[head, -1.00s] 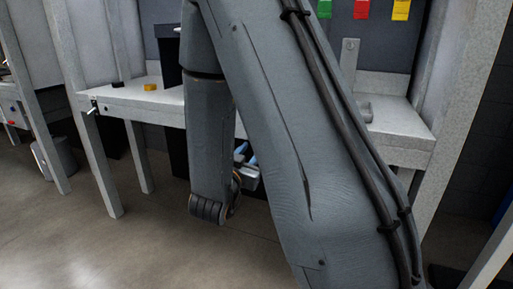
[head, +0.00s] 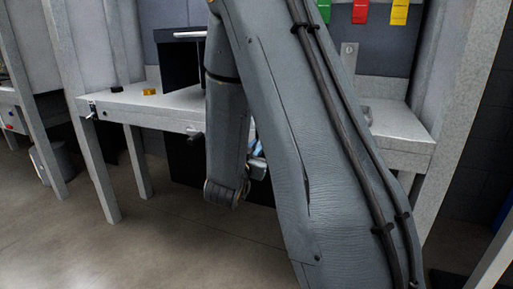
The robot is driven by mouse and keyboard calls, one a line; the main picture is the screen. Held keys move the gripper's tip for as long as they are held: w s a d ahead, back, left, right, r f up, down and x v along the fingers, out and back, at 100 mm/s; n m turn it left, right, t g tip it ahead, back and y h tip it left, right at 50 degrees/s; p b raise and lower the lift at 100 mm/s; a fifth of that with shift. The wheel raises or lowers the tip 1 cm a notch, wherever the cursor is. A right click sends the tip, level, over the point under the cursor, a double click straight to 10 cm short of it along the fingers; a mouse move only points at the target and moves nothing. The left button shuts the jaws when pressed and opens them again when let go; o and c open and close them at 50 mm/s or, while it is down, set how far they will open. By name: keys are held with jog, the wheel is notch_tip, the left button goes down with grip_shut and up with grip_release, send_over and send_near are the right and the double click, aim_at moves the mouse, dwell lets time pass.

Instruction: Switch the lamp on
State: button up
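I cannot make out a lamp for certain. A dark upright box (head: 178,65) stands on the workbench, with a pale bar (head: 189,34) along its top; I cannot tell whether this is part of a lamp. A small grey plate (head: 347,52) with a round spot is on the back panel at the right; I cannot tell whether it is a switch. My gripper (head: 258,166) is mostly hidden behind my arm, below the bench's front edge. Only a pale, bluish part of it shows, and its fingers cannot be made out.
The grey workbench (head: 150,109) has a small yellow block (head: 149,91) and a small black piece (head: 116,88) on top. A dark knob (head: 195,138) sits at its front edge. Red (head: 360,11), green and yellow tags hang above. Floor at the left front is clear.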

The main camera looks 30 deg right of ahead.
aim_at(257, 145)
jog(key=shift+r+p, duration=0.2)
jog(key=shift+p, duration=0.4)
grip_shut()
jog(key=r+g+y+p, duration=0.1)
jog(key=y+p, duration=0.1)
jog(key=p, duration=0.5)
jog(key=r+g+y+p, duration=0.1)
jog(key=g+y+p, duration=0.1)
jog(key=p, duration=0.5)
jog(key=r+g+y+p, duration=0.1)
jog(key=g+y+p, duration=0.1)
jog(key=p, duration=0.5)
jog(key=shift+d+r+p, duration=0.2)
jog(key=shift+p, duration=0.15)
jog(key=shift+w+g+y+p, duration=0.1)
jog(key=shift+g+y+p, duration=0.25)
jog(key=shift+p, duration=0.65)
jog(key=shift+w+d+m+g+y+p, duration=0.1)
jog(key=shift+m+g+y+p, duration=0.25)
jog(key=shift+p, duration=0.9)
